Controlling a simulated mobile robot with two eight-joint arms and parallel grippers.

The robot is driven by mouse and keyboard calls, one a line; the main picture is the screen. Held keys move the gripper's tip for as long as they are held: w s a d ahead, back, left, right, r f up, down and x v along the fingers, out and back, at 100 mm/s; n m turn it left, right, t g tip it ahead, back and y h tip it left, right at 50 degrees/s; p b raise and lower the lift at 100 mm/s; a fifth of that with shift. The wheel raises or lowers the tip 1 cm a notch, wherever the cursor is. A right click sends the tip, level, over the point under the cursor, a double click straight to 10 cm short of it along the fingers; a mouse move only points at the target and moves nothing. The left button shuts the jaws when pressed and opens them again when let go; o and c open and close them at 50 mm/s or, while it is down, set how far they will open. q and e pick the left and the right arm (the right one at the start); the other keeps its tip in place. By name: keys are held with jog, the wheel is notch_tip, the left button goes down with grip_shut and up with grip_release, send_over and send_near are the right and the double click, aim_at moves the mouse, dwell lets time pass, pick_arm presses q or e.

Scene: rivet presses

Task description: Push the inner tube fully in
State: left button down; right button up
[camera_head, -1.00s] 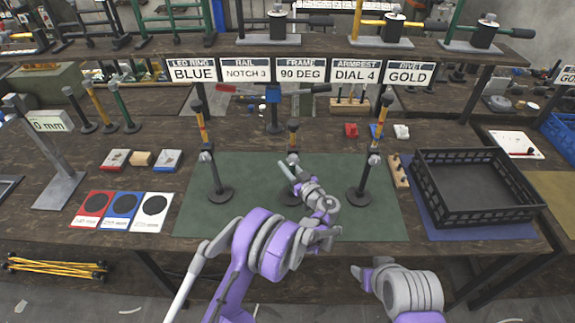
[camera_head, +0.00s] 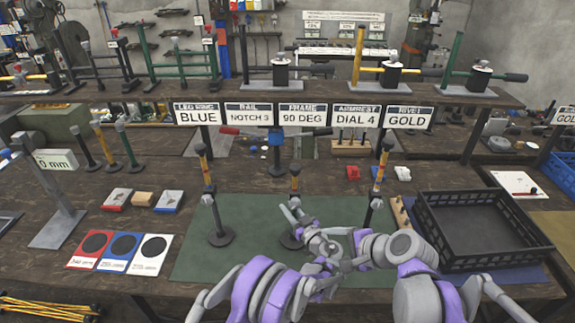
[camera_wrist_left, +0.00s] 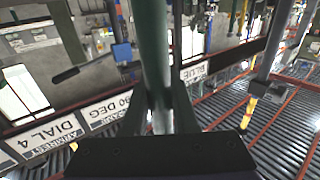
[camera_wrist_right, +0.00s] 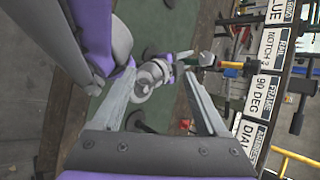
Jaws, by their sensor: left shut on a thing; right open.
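The middle upright tube post (camera_head: 295,183) stands on the green mat, with a dark cap, a yellow-orange upper section and a dark round foot. My left gripper (camera_head: 291,213) is at its lower section, below the yellow part. In the left wrist view the jaws are shut on a dark tube (camera_wrist_left: 155,50). My right gripper (camera_head: 334,233) is close beside it on the right. In the right wrist view its fingers (camera_wrist_right: 165,105) are apart, with part of my left arm showing between them and the post's orange section (camera_wrist_right: 230,65) beyond. How far the inner tube sits in is unclear.
Similar posts stand left (camera_head: 207,190) and right (camera_head: 377,190) of the middle one on the green mat (camera_head: 255,210). A black crate (camera_head: 480,225) is at the right. Coloured cards (camera_head: 120,250) lie at the left. Setting signs (camera_head: 303,115) hang behind.

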jog(key=w+a+r+m+t+y, duration=0.2)
jog(key=w+r+m+y, duration=0.15)
jog(key=w+m, duration=0.45)
jog(key=m+t+y, duration=0.3)
jog(key=m, duration=0.2)
send_near(291, 165)
jog(key=f, duration=0.1)
jog(key=x, duration=1.1)
jog(key=shift+w+a+r, duration=0.15)
jog(key=shift+w+a, duration=0.05)
jog(key=shift+w, duration=0.2)
grip_shut()
